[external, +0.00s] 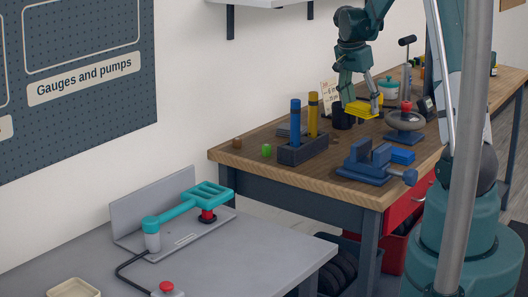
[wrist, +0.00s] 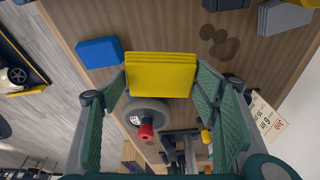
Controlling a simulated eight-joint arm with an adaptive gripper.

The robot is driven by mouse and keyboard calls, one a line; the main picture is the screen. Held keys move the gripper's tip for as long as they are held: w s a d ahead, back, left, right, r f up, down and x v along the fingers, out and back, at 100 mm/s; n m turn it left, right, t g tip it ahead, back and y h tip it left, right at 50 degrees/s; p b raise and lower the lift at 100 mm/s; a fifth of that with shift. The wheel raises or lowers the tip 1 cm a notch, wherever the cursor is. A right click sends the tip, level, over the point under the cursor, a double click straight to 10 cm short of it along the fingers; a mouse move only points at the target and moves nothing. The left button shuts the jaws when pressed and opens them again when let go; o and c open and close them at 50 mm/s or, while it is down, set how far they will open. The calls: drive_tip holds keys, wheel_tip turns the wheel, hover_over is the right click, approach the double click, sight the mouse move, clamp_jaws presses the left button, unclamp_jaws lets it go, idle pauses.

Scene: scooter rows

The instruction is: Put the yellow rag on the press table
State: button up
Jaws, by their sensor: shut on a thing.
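The yellow rag (external: 360,110) is a folded, layered flat pad over the wooden workbench. My gripper (external: 363,97) points down and is shut on it. In the wrist view the rag (wrist: 160,75) sits between the two green finger pads of my gripper (wrist: 162,82). I cannot tell how large the gap is between rag and bench top. The grey table (external: 250,262) at the lower left bears a teal-handled press-like device (external: 190,207) and looks like the press table. It is well apart from my gripper.
On the wooden bench (external: 250,152) stand a blue vise (external: 366,160), a blue block (external: 402,156), a round grey device with a red knob (external: 405,120), and a dark holder with blue and yellow upright tools (external: 303,150). The grey table's front middle is clear; a beige tray (external: 74,288) lies at its left.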

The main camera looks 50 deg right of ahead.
sight(359, 106)
drive_tip(key=v, duration=0.5)
drive_tip(key=d+v, duration=0.1)
drive_tip(key=v, duration=0.2)
drive_tip(key=shift+r, duration=0.45)
drive_tip(key=w+a+r+n+b, duration=0.1)
drive_tip(key=w+a+b, duration=0.1)
drive_tip(key=a, duration=1.3)
drive_tip(key=w+a+b, duration=0.1)
drive_tip(key=w+a, duration=0.2)
drive_tip(key=a, duration=1.2)
drive_tip(key=s+a+f+b, duration=0.15)
drive_tip(key=s+a, duration=0.35)
drive_tip(key=a, duration=0.6)
drive_tip(key=s+a+n+b, duration=0.15)
drive_tip(key=s+a, duration=0.35)
drive_tip(key=a, duration=0.6)
drive_tip(key=s+a+b, duration=0.2)
drive_tip(key=s+a, duration=0.3)
drive_tip(key=a, duration=0.6)
wheel_tip(359, 106, down, 18)
drive_tip(key=shift+f+t, duration=0.15)
drive_tip(key=shift+t, duration=0.15)
drive_tip(key=shift+f+b, duration=0.8)
drive_tip(key=shift+f, duration=2.15)
